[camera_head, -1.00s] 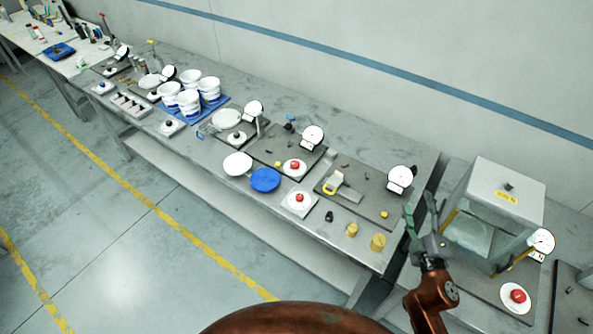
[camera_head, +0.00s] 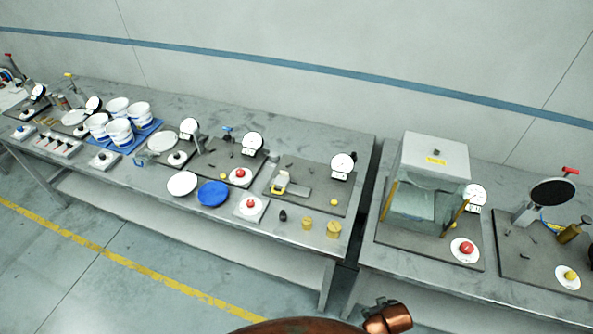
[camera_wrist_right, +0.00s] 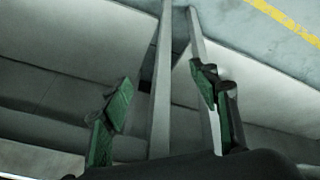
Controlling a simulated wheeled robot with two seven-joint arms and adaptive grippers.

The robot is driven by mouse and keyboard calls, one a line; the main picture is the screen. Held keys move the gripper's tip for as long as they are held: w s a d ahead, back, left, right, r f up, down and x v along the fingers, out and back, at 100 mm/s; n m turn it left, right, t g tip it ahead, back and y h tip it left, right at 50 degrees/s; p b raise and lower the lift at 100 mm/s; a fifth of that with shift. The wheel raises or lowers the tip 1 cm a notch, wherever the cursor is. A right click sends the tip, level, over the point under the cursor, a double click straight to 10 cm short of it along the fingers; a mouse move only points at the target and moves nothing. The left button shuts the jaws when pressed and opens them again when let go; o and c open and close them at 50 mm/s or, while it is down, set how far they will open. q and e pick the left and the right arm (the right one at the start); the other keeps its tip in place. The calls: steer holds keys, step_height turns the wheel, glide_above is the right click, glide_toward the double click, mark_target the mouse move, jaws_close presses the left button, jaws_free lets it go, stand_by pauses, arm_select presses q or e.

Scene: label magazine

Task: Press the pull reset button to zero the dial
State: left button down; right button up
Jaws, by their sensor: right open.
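Several stations with white dials and buttons stand along the benches; I cannot read which one is the pull reset. One dial (camera_head: 343,166) stands on a dark plate with a yellow latch (camera_head: 280,183) and a small yellow button (camera_head: 334,203). At the clear-sided box, a dial (camera_head: 475,197) stands near a red button (camera_head: 466,248). My right gripper (camera_wrist_right: 162,82), with green finger pads, is open and empty in the right wrist view, with bench legs beyond it. My left gripper is not in view.
A loose-looking red button on a white square base (camera_head: 250,204), a blue plate (camera_head: 213,193) and yellow weights (camera_head: 333,229) lie near the front edge. The clear-sided box (camera_head: 434,158) stands tall on the right bench. A narrow gap separates the benches. Open floor lies in front.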

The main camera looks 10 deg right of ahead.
steer(key=s+a+f+g+b, duration=0.15)
steer(key=s+f, duration=0.25)
steer(key=f, duration=0.9)
steer(key=s+f+b, duration=0.2)
steer(key=s+f, duration=0.2)
steer(key=f, duration=0.9)
steer(key=s+a+f+g+y+b, duration=0.1)
steer(key=s+f+b, duration=0.3)
steer(key=s+f, duration=1.3)
steer(key=shift+s+a+f+g, duration=0.25)
steer(key=shift+s+g, duration=0.2)
steer(key=shift+s, duration=0.75)
steer(key=shift+c, duration=0.3)
